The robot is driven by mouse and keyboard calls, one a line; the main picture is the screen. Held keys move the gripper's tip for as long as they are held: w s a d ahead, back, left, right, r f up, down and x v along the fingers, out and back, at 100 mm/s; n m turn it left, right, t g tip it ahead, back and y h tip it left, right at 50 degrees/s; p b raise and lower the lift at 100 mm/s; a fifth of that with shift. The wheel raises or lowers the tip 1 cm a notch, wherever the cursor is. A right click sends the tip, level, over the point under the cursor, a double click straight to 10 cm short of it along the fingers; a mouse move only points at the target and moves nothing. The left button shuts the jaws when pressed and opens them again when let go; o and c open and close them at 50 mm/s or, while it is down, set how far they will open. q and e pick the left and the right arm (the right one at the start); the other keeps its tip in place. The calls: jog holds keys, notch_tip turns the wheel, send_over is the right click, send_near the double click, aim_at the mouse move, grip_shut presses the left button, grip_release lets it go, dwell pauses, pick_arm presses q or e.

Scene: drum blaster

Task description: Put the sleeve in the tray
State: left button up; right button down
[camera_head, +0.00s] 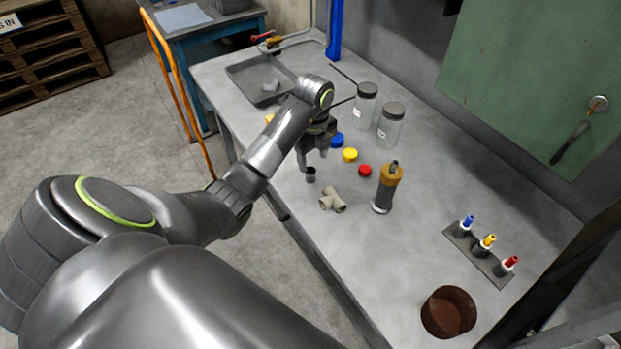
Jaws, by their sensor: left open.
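The sleeve appears to be the small dark grey cylinder (310,175) standing on the workbench near its front edge. My left gripper (312,159) points down just above and behind it in the picture, with its fingers apart. I cannot tell whether a finger touches it. The grey metal tray (240,83) lies at the far left end of the bench, beyond my left gripper. A pale grey lump lies in the tray. My right gripper is out of view.
A beige T-shaped pipe fitting (333,200) and a brass-topped cylinder (386,188) stand near the sleeve. Blue, yellow (350,155) and red caps lie behind. Two glass jars (390,126) stand at the back. A brown bowl (448,312) and marker rack (478,254) are right.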

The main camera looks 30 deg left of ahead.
aim_at(311, 171)
pick_arm(q)
jog(key=f, duration=0.4)
jog(key=shift+s+f+p, duration=0.3)
jog(key=shift+s+f, duration=0.05)
jog(key=shift+s, duration=0.05)
jog(key=shift+f, duration=0.4)
jog(key=shift+c, duration=0.3)
grip_shut()
notch_tip(311, 171, up, 5)
jog(key=shift+w+a+r, duration=0.1)
notch_tip(311, 171, up, 4)
jog(key=p, duration=0.3)
jog(key=shift+f, duration=0.25)
jog(key=shift+r+p, duration=0.55)
jog(key=shift+p, duration=0.2)
jog(key=shift+r, duration=0.2)
